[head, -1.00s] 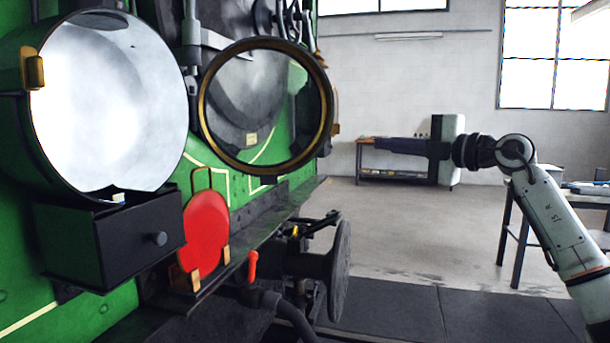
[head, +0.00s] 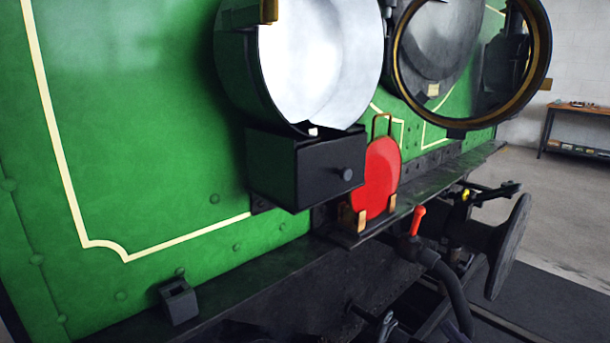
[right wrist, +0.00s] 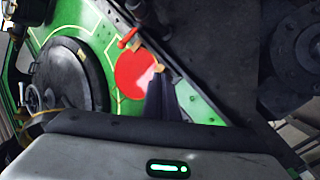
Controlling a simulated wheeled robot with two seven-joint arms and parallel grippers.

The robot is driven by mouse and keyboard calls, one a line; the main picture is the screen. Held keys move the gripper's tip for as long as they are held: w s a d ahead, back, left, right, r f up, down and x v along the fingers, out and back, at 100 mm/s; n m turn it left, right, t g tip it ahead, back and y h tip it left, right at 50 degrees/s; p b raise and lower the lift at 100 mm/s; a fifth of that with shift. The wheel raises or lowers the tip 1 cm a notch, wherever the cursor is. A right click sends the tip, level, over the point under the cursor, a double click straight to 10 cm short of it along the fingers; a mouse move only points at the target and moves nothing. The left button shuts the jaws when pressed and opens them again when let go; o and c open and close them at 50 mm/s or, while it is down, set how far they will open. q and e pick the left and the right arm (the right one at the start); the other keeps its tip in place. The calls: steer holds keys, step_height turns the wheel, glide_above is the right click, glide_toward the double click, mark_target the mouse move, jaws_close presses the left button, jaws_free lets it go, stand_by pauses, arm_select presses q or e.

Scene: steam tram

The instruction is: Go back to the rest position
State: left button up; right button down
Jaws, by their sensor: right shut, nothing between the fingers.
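My right gripper (right wrist: 162,82) shows in the right wrist view as dark fingers, shut with nothing between them. In that view the fingertips overlap the lower right part of the red disc (right wrist: 132,72); I cannot tell how far apart they are. Neither arm shows in the head view now. My left gripper is not in view.
The green tram front (head: 130,130) fills the left and middle. Its lamp (head: 312,65) has its round glass door (head: 548,50) swung open to the right. Below are a black box (head: 305,168), the red disc (head: 378,178) and a buffer (head: 510,247). Open floor lies right.

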steer(key=s+a+f+m+g, duration=0.3)
steer(key=s+a+f, duration=0.3)
steer(key=s+f, duration=0.5)
steer(key=s+a+f+m+g+h, duration=0.1)
steer(key=s+a+f+m+g, duration=0.3)
steer(key=s+f, duration=0.8)
steer(key=s+a+g, duration=0.2)
steer(key=s+a, duration=0.1)
steer(key=shift+f, duration=0.25)
steer(key=shift+s+a, duration=0.1)
